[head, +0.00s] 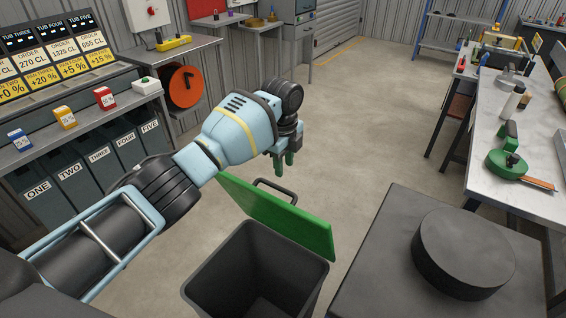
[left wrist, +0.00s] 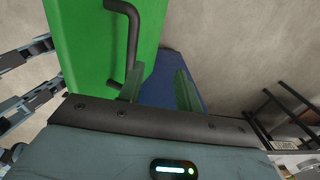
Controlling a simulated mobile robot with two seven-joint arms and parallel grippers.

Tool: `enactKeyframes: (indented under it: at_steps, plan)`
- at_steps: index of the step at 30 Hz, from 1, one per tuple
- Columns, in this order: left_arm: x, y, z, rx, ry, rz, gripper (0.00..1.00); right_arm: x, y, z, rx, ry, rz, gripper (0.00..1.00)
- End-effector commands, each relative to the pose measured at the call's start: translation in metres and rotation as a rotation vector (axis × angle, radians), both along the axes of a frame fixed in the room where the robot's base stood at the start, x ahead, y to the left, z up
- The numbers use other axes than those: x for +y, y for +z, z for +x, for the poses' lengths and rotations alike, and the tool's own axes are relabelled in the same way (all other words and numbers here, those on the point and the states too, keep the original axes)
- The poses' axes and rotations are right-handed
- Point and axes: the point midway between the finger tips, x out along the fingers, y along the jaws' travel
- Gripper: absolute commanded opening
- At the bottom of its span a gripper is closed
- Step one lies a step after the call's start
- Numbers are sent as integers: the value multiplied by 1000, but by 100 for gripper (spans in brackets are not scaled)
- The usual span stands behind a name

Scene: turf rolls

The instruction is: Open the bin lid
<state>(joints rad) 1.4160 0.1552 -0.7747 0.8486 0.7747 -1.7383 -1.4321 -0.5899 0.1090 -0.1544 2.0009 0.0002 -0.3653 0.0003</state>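The black bin (head: 252,270) stands on the floor at the bottom centre of the head view, and its open top shows a dark inside. Its green lid (head: 290,218) is raised and tilted up behind the opening. The black lid handle (head: 277,188) sticks out on the lid's far side; lid (left wrist: 85,35) and handle (left wrist: 132,40) also show in the left wrist view. My left gripper (head: 284,163) is just above and beyond the lid, close to the handle. Its green fingers (left wrist: 158,88) are apart with nothing seen between them. Whether a finger touches the handle I cannot tell. My right gripper is out of view.
A dark table (head: 375,265) with a black round block (head: 463,250) stands to the right of the bin. A workbench (head: 490,120) with tools runs along the right. Labelled tubs (head: 95,160) stand at the left. The floor beyond the bin is clear.

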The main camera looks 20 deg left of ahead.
Motion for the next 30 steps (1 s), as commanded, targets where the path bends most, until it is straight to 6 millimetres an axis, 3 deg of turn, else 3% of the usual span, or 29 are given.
enactKeyframes:
  at_steps: [30]
  plan:
    - [-1, 4, -2, 0, 4, 0, 34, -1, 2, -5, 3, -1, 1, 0]
